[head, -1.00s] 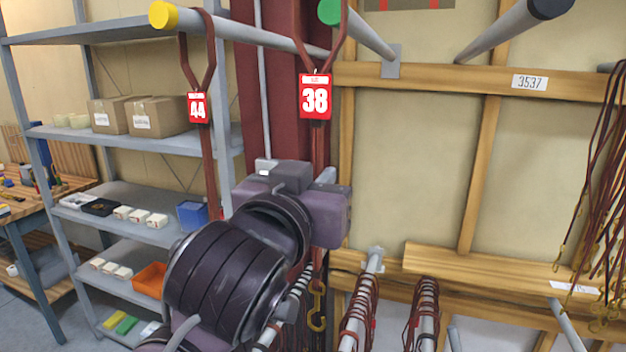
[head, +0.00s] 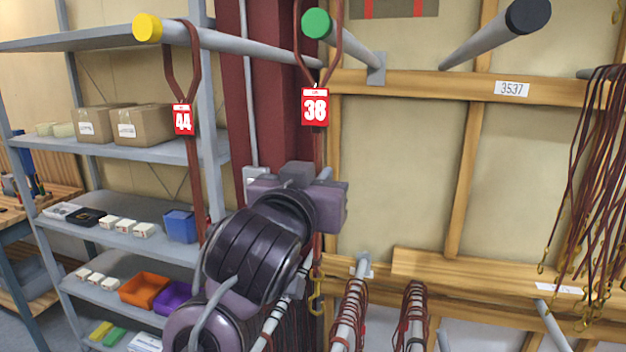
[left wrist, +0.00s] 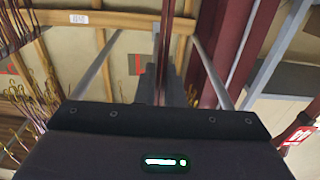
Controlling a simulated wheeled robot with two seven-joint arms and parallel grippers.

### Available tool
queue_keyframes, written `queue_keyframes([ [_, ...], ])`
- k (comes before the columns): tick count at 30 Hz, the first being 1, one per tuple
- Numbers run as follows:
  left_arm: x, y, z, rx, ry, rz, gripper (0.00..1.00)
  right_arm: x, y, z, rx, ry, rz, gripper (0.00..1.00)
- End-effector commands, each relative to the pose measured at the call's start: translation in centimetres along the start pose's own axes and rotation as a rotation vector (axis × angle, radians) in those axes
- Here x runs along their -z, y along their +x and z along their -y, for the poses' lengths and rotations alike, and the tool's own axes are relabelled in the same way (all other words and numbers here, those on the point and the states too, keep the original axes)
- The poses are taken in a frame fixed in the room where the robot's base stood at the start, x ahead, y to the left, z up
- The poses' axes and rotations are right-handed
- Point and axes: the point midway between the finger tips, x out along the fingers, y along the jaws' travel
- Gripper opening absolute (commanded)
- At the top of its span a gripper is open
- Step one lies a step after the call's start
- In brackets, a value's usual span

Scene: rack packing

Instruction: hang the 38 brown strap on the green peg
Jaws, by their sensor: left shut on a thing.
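The brown strap with the red 38 tag (head: 315,107) stands upright in front of the green-ended peg (head: 317,23) in the head view. Its two loop strands pass left and right of the green end. The loop's top is out of frame, so I cannot tell whether it is around the peg or only in front of it. My left gripper (head: 319,178) is shut on the strap below the tag. In the left wrist view the strap (left wrist: 166,45) runs up from the gripper (left wrist: 162,85). My right gripper is not in view.
A brown strap with a 44 tag (head: 183,119) hangs on the yellow-ended peg (head: 147,27) to the left. A dark-ended peg (head: 528,16) is at upper right. Many straps (head: 600,150) hang at far right. Shelves with boxes (head: 143,125) stand at left.

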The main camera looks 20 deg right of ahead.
Motion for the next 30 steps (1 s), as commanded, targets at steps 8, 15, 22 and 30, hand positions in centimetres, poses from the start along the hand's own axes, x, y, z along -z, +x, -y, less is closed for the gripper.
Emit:
queue_keyframes([
  [8,0.0,1.7,0.0,0.0,0.001,0.0,0.0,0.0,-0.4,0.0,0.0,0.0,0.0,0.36],
  [15,-0.1,3.1,0.0,0.0,0.001,0.0,0.0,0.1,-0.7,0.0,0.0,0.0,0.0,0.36],
  [22,-0.2,4.5,0.0,0.0,0.001,0.0,0.0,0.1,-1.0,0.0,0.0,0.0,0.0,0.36],
  [30,-1.7,5.4,0.0,-0.001,0.0,0.0,0.0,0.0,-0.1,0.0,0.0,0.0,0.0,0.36],
])
